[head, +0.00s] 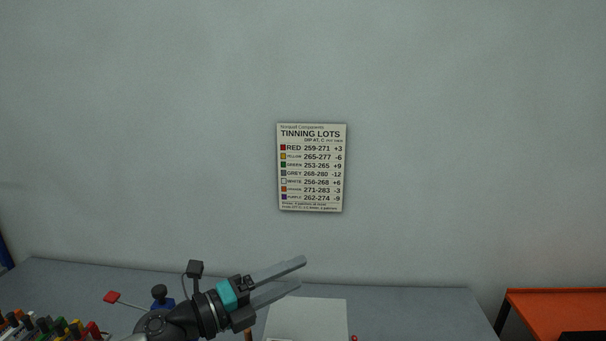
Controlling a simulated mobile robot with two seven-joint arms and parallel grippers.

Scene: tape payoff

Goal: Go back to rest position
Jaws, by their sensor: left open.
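My left gripper (298,274) is in the lower middle of the head view, above the grey table (410,311). Its two long grey fingers point right and slightly up. They are apart, with nothing between them. A teal band shows behind the fingers. My right gripper is not in view.
A sign headed TINNING LOTS (312,168) hangs on the wall. An orange bench (560,302) stands at right. The table's right part looks clear.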

